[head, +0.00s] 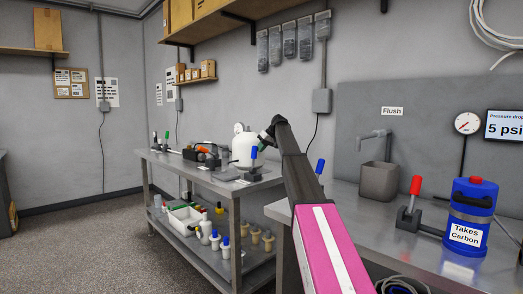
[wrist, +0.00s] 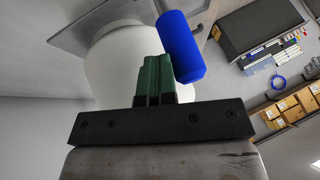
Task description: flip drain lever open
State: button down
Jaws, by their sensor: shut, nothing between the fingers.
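A lever with a blue grip (head: 254,152) stands upright on a dark base on the far metal bench; no label marks it as the drain lever. In the wrist view its blue grip (wrist: 182,47) is large, just right of my green fingertips (wrist: 155,58). My gripper (head: 262,140) is shut and empty, close beside this grip; I cannot tell whether they touch. A white rounded tank (head: 242,148) stands behind it and fills much of the wrist view (wrist: 110,70). Another blue grip (head: 320,167) shows beside my arm, its base hidden.
A red-handled lever (head: 415,187) and a blue canister labelled "Takes Carbon" (head: 469,215) stand on the nearer bench at right. A grey cup (head: 379,181) sits under the "Flush" spout. Tools (head: 205,152) lie left on the far bench.

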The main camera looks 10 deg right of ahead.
jog(key=s+a+n+t+h, duration=0.2)
jog(key=s+a+t+h, duration=0.2)
jog(key=a, duration=0.4)
jog(key=shift+s+a+f+h, duration=0.2)
jog(key=shift+s+f+h, duration=0.1)
jog(key=shift+s+h, duration=0.65)
jog(key=shift+s, duration=0.15)
